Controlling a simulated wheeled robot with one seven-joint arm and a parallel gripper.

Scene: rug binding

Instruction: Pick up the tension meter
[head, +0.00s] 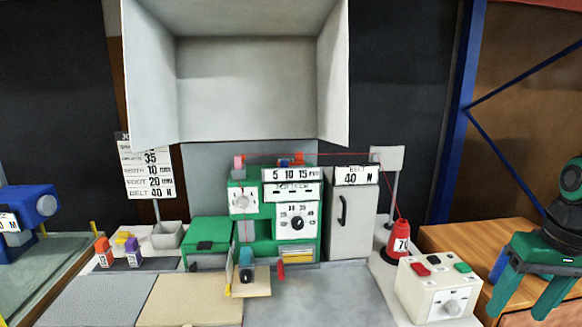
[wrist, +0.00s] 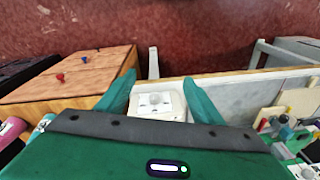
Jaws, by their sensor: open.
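No thing in view is plainly marked as the tension meter, and I cannot tell which one it is. A small blue object (head: 499,264) sits on the wooden surface at the right, partly hidden behind my gripper. My gripper (head: 516,309) is at the right of the head view, pointing down, with its green fingers apart and nothing seen between them. In the wrist view my gripper (wrist: 159,78) is open.
A green machine (head: 243,223) with dials stands mid-bench, beside a grey cabinet (head: 350,229) marked 40 N. A red cone (head: 402,236) stands near the control box. A grey hood (head: 247,85) hangs above. The wooden surface (head: 462,239) has bare room at its left.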

